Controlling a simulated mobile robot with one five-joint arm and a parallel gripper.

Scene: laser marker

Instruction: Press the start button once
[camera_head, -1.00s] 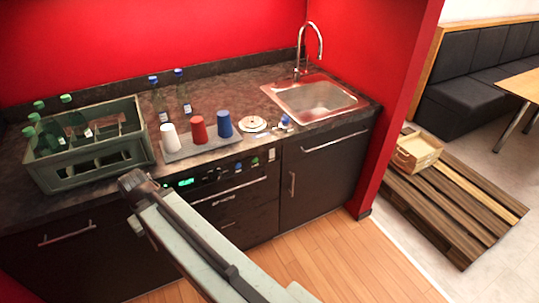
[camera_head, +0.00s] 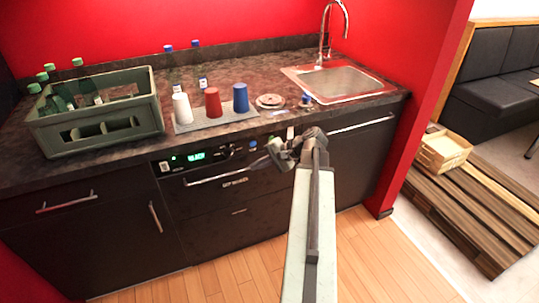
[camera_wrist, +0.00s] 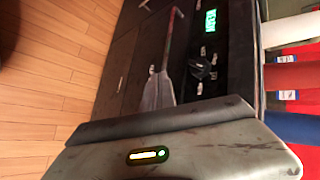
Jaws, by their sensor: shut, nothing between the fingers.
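The dark front panel below the counter carries a green lit display (camera_head: 195,157), dark knobs and a blue button (camera_head: 253,145). A white control (camera_head: 164,167) sits left of the display. I cannot tell which control is the start button. My gripper (camera_head: 273,151) is shut and empty in front of the panel's right part, close to the blue button, and hides part of the panel. I cannot tell whether it touches anything. In the wrist view the display (camera_wrist: 210,20) and a black knob (camera_wrist: 204,69) show, and a grey body with a lit strip fills the bottom.
A long handle (camera_head: 222,172) runs under the panel. White, red (camera_head: 212,102) and blue cups stand on a grey tray on the counter. A green bottle crate (camera_head: 97,130) is at the left, a sink (camera_head: 345,84) at the right. The wooden floor is clear.

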